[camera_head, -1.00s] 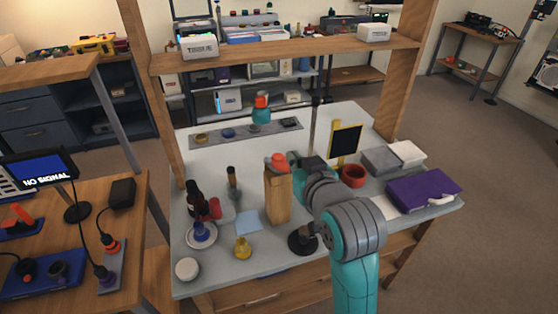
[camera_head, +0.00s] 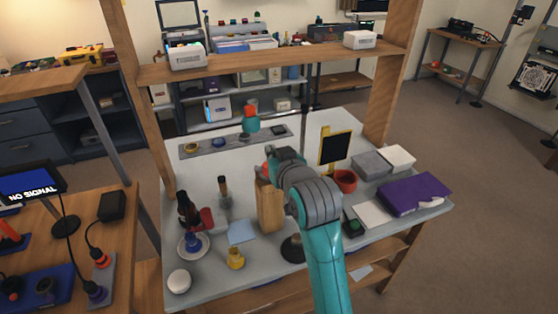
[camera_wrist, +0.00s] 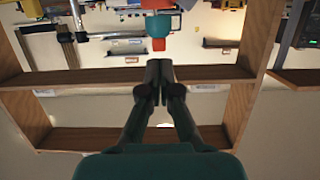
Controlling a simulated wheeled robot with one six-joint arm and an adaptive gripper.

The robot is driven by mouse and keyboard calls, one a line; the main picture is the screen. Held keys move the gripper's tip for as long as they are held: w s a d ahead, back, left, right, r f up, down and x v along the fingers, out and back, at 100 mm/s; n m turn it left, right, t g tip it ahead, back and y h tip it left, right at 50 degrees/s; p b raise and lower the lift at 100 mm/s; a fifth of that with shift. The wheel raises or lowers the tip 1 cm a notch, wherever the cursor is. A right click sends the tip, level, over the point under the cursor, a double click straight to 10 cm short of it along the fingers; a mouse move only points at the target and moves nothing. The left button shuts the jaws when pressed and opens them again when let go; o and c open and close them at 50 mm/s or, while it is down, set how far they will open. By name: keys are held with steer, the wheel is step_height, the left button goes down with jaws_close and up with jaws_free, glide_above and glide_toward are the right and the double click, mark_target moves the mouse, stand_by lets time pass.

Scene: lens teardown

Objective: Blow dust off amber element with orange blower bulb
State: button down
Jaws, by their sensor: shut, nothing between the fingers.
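An orange rounded thing (camera_head: 265,167), likely the blower bulb, sits on top of a tall tan block (camera_head: 268,205) on the bench. My wrist hides most of it in the head view. A small yellow-amber piece (camera_head: 235,259), possibly the amber element, stands near the bench's front edge, left of the block. My gripper (camera_wrist: 158,68) is shut and empty. In the wrist view its fingertips point at a teal piece (camera_wrist: 158,22) with an orange top, farther off. That teal piece (camera_head: 250,124) shows at the bench's back in the head view. My fingers are hidden there.
A dark bottle (camera_head: 185,209), a blue piece on a white saucer (camera_head: 182,250) and a white round pot (camera_head: 179,281) stand at left. A red bowl (camera_head: 345,180), black panel (camera_head: 335,147) and purple case (camera_head: 415,193) are at right. A wooden shelf (camera_head: 280,61) crosses above.

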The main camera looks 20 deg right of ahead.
steer(key=shift+w+f, duration=0.2)
steer(key=shift+f, duration=0.55)
steer(key=shift+w+f, duration=0.25)
steer(key=shift+f, duration=0.45)
steer(key=shift+w+f, duration=0.2)
steer(key=shift+f, duration=0.55)
steer(key=shift+f, duration=1)
